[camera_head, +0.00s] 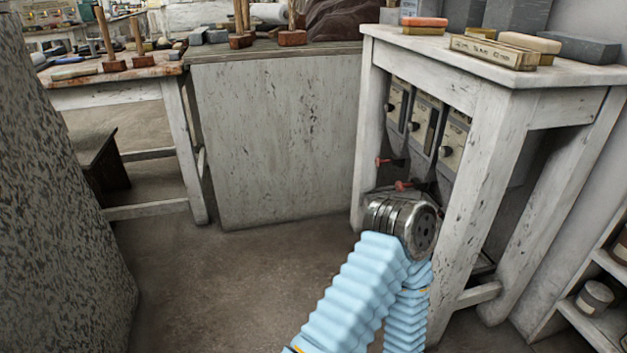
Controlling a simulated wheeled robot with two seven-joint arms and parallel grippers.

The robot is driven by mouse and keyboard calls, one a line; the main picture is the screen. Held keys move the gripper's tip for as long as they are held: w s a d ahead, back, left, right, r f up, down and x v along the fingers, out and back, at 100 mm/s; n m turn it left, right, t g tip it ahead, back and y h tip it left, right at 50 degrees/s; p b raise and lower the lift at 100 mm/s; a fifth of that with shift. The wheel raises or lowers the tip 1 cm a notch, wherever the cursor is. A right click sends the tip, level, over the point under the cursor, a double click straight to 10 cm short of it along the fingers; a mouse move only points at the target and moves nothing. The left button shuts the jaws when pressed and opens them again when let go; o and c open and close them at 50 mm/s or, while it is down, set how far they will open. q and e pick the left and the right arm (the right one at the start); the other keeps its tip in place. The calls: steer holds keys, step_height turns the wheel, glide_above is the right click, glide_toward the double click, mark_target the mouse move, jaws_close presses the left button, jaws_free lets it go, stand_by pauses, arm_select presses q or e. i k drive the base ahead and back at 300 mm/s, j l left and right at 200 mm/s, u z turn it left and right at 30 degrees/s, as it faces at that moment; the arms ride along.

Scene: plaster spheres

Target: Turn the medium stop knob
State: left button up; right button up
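Under the white worn table (420,45) stands a row of grey units with pale panels. Dark knobs show on the left panel (394,100), the middle panel (424,118) and the right panel (453,142). Red-ended parts stick out below them, one farther left (383,162) and one nearer (403,186). The labels are too small to read, so I cannot tell which knob is the medium stop knob. An arm of mine in a light blue sleeve reaches up toward the units, its metal wrist (402,222) beside the table's front leg. Its fingers are hidden, and no other arm shows.
The table's front leg (470,200) and low crossbar (478,294) stand close to my wrist. Blocks lie on the tabletop. A shelf with a jar (594,298) is at right, a grey speckled mass (55,220) at left. The floor between (230,270) is clear.

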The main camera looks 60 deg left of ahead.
mark_target(413, 127)
steer(key=u, duration=0.95)
